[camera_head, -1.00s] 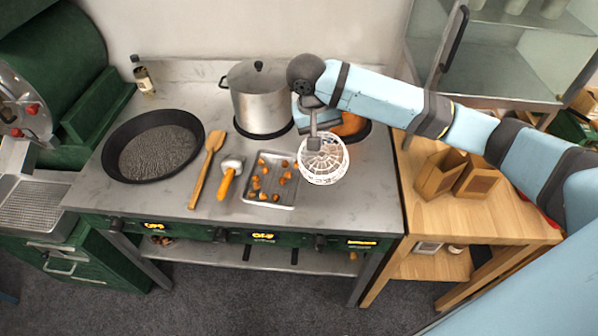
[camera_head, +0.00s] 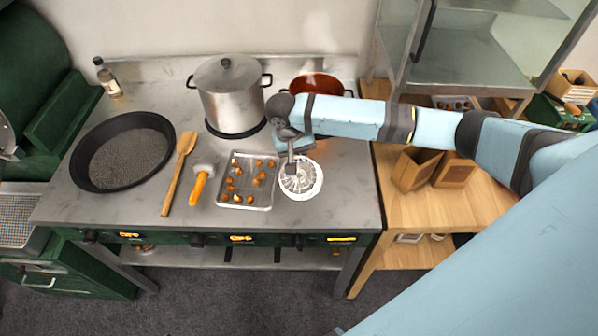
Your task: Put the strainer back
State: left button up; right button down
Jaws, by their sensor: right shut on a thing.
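The white strainer (camera_head: 301,184), a round open-work basket, is on or just above the steel counter, right of the metal tray. I cannot tell whether it touches the counter. My right gripper (camera_head: 291,166) comes down over it from the back and is shut on it at its near-left upper part. The fingertips are small and partly hidden against the strainer. My left gripper is not in view.
A metal tray (camera_head: 222,192) with several chestnuts lies just left of the strainer. A steel pot (camera_head: 232,97), a red-brown pot (camera_head: 318,85) and a black pan (camera_head: 79,157) stand on the stove. The counter's front right is clear.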

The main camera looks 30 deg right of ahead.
jog(key=shift+f, duration=3.9)
jog(key=c, duration=1.7)
grip_release()
jog(key=shift+f, duration=0.15)
jog(key=o, duration=0.4)
